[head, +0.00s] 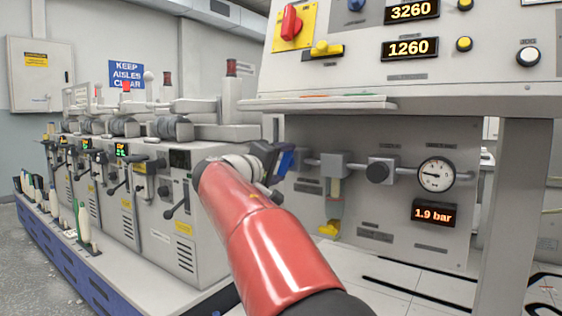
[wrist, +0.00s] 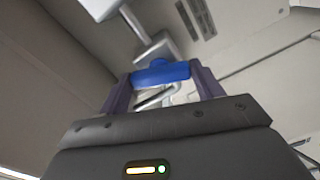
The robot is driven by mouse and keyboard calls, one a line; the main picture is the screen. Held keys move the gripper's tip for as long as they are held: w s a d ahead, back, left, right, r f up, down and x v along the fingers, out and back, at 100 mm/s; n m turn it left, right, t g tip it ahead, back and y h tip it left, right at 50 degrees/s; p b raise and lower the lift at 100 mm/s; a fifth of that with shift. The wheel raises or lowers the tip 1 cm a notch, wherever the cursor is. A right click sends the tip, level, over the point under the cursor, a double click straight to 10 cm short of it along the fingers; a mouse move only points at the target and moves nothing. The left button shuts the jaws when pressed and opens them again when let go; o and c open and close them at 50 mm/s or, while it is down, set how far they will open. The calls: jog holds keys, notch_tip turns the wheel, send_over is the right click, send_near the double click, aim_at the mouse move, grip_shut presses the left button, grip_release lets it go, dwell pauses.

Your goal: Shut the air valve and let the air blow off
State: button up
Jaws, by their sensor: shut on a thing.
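The blue air valve handle (wrist: 162,73) lies crosswise between the two fingers of my gripper (wrist: 160,82) in the wrist view, and the fingers are shut on it. In the head view my gripper (head: 271,158) is at the left end of the air pipe, with part of the blue handle (head: 287,160) showing beside it. The valve body is mostly hidden by my gripper and red arm. The round pressure gauge (head: 436,174) is at the right end of the pipe. The display (head: 434,213) under it reads 1.9 bar.
Machine units with levers (head: 170,210) stand close on the left.

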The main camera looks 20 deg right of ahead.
jog(key=shift+n+p, duration=0.75)
jog(key=shift+n, duration=1.45)
jog(key=o, duration=1)
jog(key=shift+a, duration=0.15)
jog(key=v, duration=0.7)
jog(key=shift+s+a+b, duration=0.15)
jog(key=shift+a+b, duration=0.15)
jog(key=shift+b, duration=0.05)
